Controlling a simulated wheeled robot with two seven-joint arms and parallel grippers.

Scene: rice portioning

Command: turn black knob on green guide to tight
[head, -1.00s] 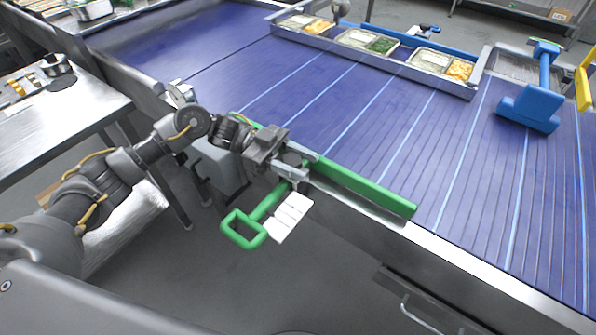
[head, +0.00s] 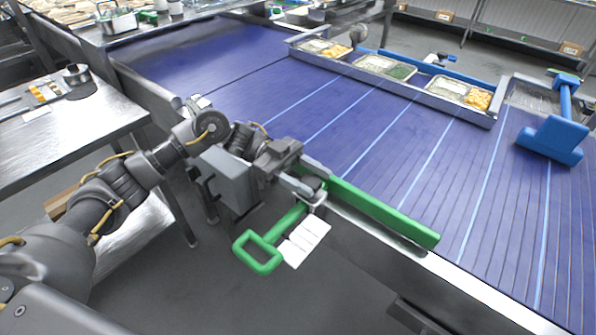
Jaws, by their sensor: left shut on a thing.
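The green guide (head: 385,211) lies along the near edge of the blue conveyor. Its green handle (head: 258,251) hangs out over the near side, with a white label plate (head: 304,241) beside it. My left gripper (head: 306,186) is at the clamp where the guide meets the conveyor edge. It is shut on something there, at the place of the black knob. The knob itself is hidden by the gripper, so its turn cannot be seen. My right gripper is not in view.
The conveyor (head: 250,85) fills the middle. Food trays (head: 384,67) stand in a metal rack along its far side. A blue guide (head: 553,140) stands at the right. A steel table (head: 60,130) is at the left. The belt beyond the green guide is clear.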

